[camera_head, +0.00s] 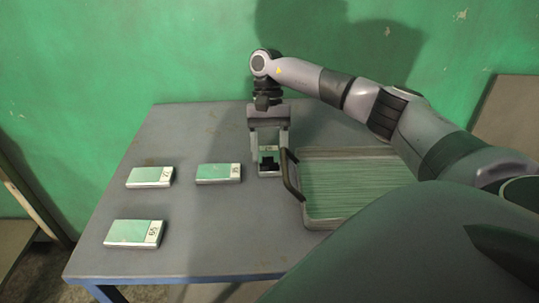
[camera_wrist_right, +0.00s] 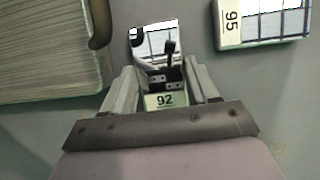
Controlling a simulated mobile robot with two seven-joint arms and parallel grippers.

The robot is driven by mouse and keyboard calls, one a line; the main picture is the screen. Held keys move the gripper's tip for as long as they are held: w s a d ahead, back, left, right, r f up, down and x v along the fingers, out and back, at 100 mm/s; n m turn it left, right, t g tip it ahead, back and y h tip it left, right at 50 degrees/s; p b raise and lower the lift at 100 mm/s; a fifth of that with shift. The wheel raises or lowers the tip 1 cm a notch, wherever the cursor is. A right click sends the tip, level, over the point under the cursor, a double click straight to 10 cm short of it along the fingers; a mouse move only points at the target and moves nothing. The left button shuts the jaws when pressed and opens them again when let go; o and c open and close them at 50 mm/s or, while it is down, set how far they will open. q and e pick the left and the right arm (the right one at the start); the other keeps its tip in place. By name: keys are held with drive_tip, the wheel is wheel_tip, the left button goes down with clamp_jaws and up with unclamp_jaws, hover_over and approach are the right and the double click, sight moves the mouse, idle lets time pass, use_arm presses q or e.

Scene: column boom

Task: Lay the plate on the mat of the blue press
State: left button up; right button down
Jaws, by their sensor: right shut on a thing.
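My right gripper (camera_head: 269,152) points down over the middle of the table and is shut on a small plate (camera_head: 269,174) with a pale green top. In the right wrist view the plate (camera_wrist_right: 161,101) shows the number 92 between the fingers (camera_wrist_right: 165,82). A dark part of the gripper hides some of its top, and I cannot tell whether it touches the table. A similar plate marked 95 (camera_wrist_right: 262,22) lies beside it; in the head view this plate (camera_head: 218,174) is left of the gripper. My left gripper is not in view. I see no blue press or mat.
Two more plates lie on the grey table, one at the left (camera_head: 150,177) and one at the front left (camera_head: 134,233). A shallow tray (camera_head: 322,224) with a ribbed inside and a dark handle (camera_head: 290,175) stands close right of the gripper. The table's front middle is clear. A green wall is behind.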

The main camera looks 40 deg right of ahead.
sight(268, 148)
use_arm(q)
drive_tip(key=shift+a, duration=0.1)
use_arm(e)
drive_tip(key=shift+r, duration=0.1)
drive_tip(key=shift+w+d+r, duration=0.1)
drive_tip(key=shift+w+r, duration=0.05)
drive_tip(key=shift+r, duration=0.4)
drive_tip(key=shift+w+d+b, duration=0.35)
drive_tip(key=shift+w+d, duration=0.8)
drive_tip(key=shift+w, duration=0.25)
use_arm(q)
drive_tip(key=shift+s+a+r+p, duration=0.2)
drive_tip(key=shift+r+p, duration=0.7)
drive_tip(key=shift+p, duration=0.65)
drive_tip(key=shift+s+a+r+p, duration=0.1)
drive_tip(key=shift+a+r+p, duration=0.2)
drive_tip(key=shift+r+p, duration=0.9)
use_arm(e)
wheel_tip(268, 148, up, 14)
drive_tip(key=shift+p, duration=0.3)
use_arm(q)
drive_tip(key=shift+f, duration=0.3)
use_arm(e)
drive_tip(key=shift+f, duration=0.1)
